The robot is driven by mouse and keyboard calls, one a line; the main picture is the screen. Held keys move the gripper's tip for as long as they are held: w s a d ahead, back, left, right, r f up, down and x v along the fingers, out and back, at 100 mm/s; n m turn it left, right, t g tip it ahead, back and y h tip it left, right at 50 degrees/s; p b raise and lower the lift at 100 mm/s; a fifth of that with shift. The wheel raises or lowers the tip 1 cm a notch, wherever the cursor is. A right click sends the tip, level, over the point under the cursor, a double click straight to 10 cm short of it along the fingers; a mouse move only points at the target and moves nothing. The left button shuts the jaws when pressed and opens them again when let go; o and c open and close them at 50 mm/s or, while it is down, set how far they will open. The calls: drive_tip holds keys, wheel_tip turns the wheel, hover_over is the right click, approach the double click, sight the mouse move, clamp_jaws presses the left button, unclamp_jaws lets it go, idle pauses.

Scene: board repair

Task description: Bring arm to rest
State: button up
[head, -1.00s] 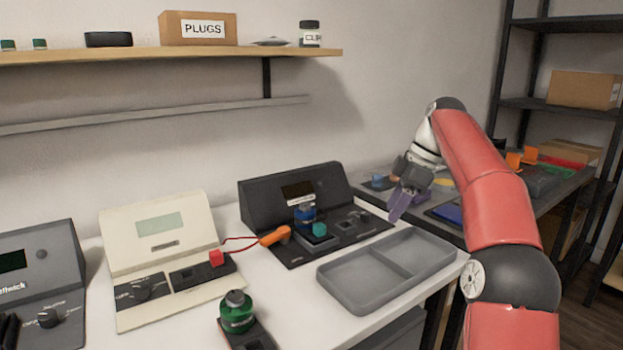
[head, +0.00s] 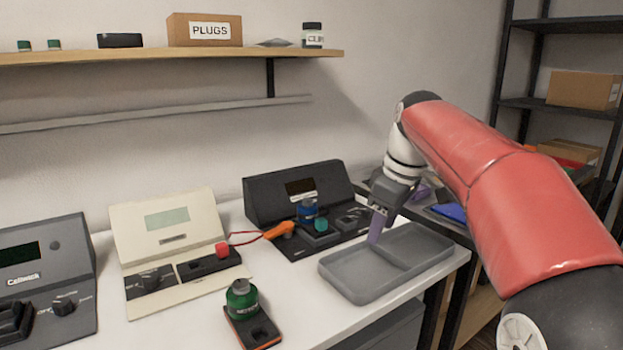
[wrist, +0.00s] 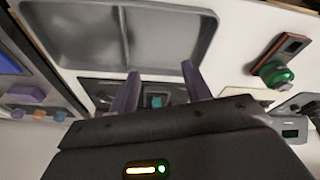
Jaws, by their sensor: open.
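My red arm reaches in from the right in the head view. The tray (wrist: 75,40) also shows there and looks empty. Beyond the fingers in that view is the dark device with a teal block (wrist: 155,101). I cannot tell the exact height of the fingers above the tray.
A black device (head: 290,190) carries a blue jar (head: 307,210) and a teal block (head: 321,224). An orange-handled lead (head: 278,230) runs to a cream device (head: 160,220). A shelf (head: 180,56) hangs above.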

drive_tip(key=s+d+f+m+t+h, duration=0.1)
drive_tip(key=s+f+m, duration=0.4)
drive_tip(key=s, duration=0.7)
drive_tip(key=s+d+f+m+t, duration=0.1)
drive_tip(key=s+f+m, duration=0.4)
drive_tip(key=s+f, duration=0.5)
drive_tip(key=s+t, duration=0.1)
drive_tip(key=s, duration=0.2)
drive_tip(key=shift+m+h, duration=0.3)
drive_tip(key=shift+h, duration=0.1)
